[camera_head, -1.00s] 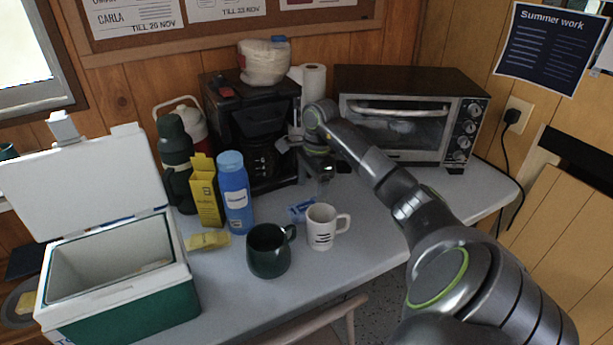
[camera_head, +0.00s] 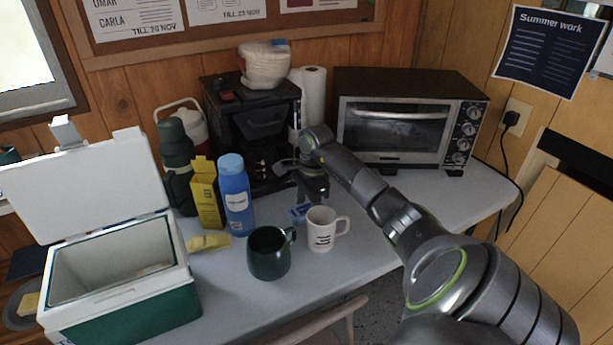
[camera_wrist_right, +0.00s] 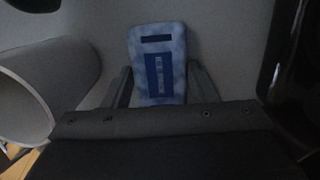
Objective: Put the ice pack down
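The ice pack (camera_head: 298,213) is a small blue pack on the grey table, behind and left of the white mug. In the right wrist view the ice pack (camera_wrist_right: 158,65) shows between and beyond the two fingers, with dark blue label patches. My right gripper (camera_head: 313,195) is low over the table at the pack, which it partly overlaps. In the wrist view its fingers (camera_wrist_right: 161,85) stand apart, with a narrow gap beside the pack, so it looks open. Whether a finger touches the pack is hard to tell. My left gripper is out of view.
The white mug (camera_head: 321,238) stands close to my right gripper, with a dark green mug (camera_head: 269,263) beside it. A blue bottle (camera_head: 236,200), yellow box (camera_head: 207,195) and coffee maker (camera_head: 223,123) stand behind. An open cooler (camera_head: 180,281) is at left, a toaster oven (camera_head: 455,125) at back right.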

